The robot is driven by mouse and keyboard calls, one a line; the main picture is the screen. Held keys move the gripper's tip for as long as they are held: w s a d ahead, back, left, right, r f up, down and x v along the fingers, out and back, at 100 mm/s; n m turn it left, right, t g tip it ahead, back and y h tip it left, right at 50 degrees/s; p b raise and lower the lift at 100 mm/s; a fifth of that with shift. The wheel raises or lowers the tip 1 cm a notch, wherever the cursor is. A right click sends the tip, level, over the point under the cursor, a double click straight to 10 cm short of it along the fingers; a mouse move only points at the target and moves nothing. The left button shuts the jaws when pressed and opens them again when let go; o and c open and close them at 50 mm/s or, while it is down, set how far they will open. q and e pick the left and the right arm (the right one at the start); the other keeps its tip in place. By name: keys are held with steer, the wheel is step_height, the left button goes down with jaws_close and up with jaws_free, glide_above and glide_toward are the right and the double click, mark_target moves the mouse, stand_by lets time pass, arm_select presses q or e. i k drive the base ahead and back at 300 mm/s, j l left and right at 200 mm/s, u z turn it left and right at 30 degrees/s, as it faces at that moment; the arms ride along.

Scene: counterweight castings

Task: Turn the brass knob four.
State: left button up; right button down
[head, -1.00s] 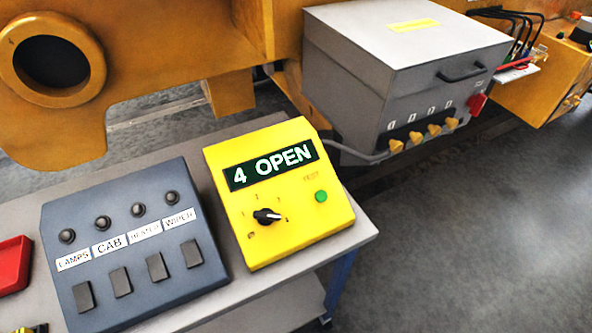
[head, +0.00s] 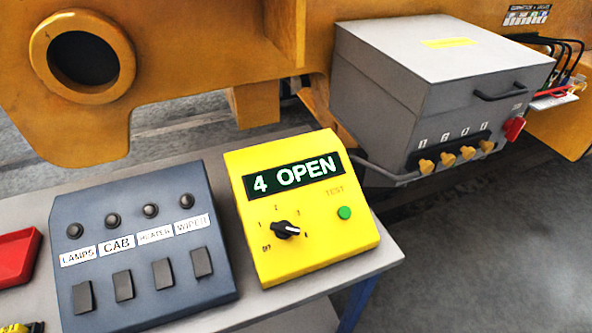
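A row of several brass knobs (head: 447,159) sticks out of the lower front of a grey box (head: 400,110) at the upper right. Small number labels sit above them; the first looks like 1, the others are too small to read surely. The rightmost knob (head: 486,146) is at the end of the row, left of a red switch (head: 514,128). A yellow tester (head: 262,250) on the bench reads "4 OPEN" on its display (head: 292,177). It has a black rotary selector (head: 285,230) and a green TEST button (head: 344,212). Neither of my grippers shows.
A dark blue switch panel (head: 145,250) labelled LAMPS, CAB, HEATER and WIPER stands left of the tester on the grey bench (head: 365,262). A red tray (head: 18,258) is at the left edge. The floor (head: 480,260) right of the bench is clear.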

mark_target(486, 147)
steer(key=z, duration=1.35)
